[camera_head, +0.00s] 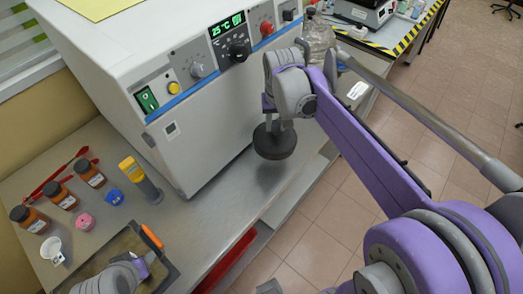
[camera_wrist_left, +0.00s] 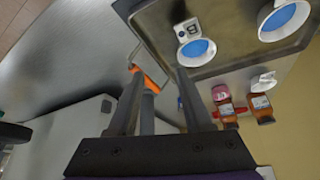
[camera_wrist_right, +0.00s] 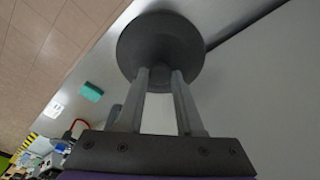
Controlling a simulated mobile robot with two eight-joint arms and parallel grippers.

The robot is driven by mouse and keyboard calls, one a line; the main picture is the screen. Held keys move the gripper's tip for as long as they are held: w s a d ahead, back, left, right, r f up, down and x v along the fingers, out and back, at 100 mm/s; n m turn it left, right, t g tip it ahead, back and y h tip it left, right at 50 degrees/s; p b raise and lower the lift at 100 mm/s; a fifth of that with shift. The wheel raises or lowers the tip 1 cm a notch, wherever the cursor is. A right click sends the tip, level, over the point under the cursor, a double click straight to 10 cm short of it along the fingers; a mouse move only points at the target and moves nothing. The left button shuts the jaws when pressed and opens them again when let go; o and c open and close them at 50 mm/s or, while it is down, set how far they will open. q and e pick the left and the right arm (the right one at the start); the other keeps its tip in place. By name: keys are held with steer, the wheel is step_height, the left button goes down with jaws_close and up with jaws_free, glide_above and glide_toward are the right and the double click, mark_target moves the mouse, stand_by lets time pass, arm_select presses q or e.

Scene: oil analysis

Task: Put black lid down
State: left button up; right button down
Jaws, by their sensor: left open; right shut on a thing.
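The black lid (camera_head: 274,141) is a dark round disc. In the right wrist view the lid (camera_wrist_right: 160,40) sits at the tips of the closed-in fingers (camera_wrist_right: 160,78). My left gripper is low at the left in the head view, its fingertips hidden.
At left are brown bottles (camera_head: 60,195), pink and blue caps, a yellow-topped cylinder (camera_head: 140,180) and a dark tray (camera_head: 165,270). Bare bench lies between tray and lid.

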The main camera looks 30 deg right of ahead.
mark_target(277, 133)
steer(key=f, duration=0.5)
steer(key=shift+s, duration=0.35)
steer(key=shift+w+f+b, duration=0.1)
steer(key=shift+f+b, duration=0.25)
steer(key=shift+f, duration=1.95)
steer(key=shift+f, duration=0.2)
steer(key=c, duration=0.6)
jaws_free()
steer(key=shift+r, duration=0.1)
steer(key=shift+o, duration=0.2)
